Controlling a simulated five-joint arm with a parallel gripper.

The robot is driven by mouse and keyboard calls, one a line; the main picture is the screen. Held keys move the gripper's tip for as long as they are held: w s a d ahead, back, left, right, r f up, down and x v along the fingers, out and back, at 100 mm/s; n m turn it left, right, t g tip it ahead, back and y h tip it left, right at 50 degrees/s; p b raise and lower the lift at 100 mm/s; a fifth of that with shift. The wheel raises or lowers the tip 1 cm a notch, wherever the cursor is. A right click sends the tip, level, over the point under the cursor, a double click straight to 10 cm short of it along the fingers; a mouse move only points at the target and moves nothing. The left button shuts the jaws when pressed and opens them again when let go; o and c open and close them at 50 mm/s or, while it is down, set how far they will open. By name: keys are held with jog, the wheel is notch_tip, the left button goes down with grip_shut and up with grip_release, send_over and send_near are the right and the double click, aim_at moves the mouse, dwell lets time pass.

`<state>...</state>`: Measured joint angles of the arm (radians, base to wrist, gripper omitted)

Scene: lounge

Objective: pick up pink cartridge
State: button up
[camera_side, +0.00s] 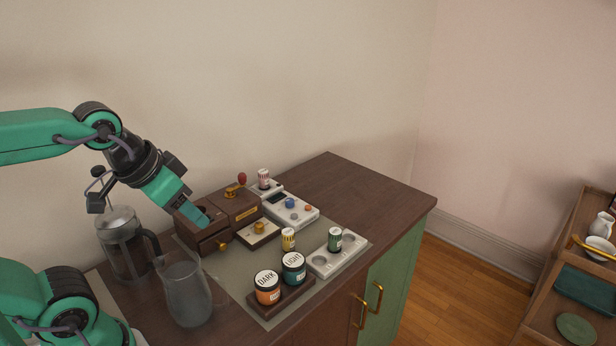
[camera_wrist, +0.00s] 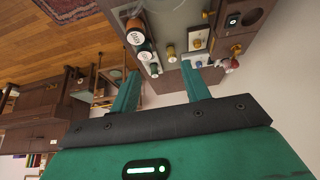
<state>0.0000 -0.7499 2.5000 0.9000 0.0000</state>
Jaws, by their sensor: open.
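The pink cartridge (camera_side: 263,178), a small white cylinder with pink stripes, stands upright at the back end of a white device (camera_side: 290,207) with blue and red knobs.
A red-topped knob (camera_side: 242,178) stands close left of the cartridge. A yellow cartridge (camera_side: 288,239) and a green cartridge (camera_side: 335,239) stand in front. Dark (camera_side: 267,287) and light (camera_side: 293,268) jars, a glass jug (camera_side: 186,293) and a press pot (camera_side: 122,246) are nearer. The cabinet top's back right is clear.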

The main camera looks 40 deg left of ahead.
dwell(0.3)
jog(key=shift+o, duration=0.7)
jog(key=w+a+r+g, duration=0.1)
jog(key=w+a+r, duration=0.15)
jog(key=w, duration=0.25)
jog(key=w+a+r, duration=0.1)
jog(key=w+r, duration=0.2)
jog(key=w, duration=0.3)
jog(key=n+g, duration=0.2)
jog(key=g, duration=0.3)
send_over(263, 172)
notch_tip(263, 172, down, 16)
jog(key=shift+d+r, duration=0.1)
jog(key=shift+a+f, duration=0.2)
jog(key=shift+f, duration=0.2)
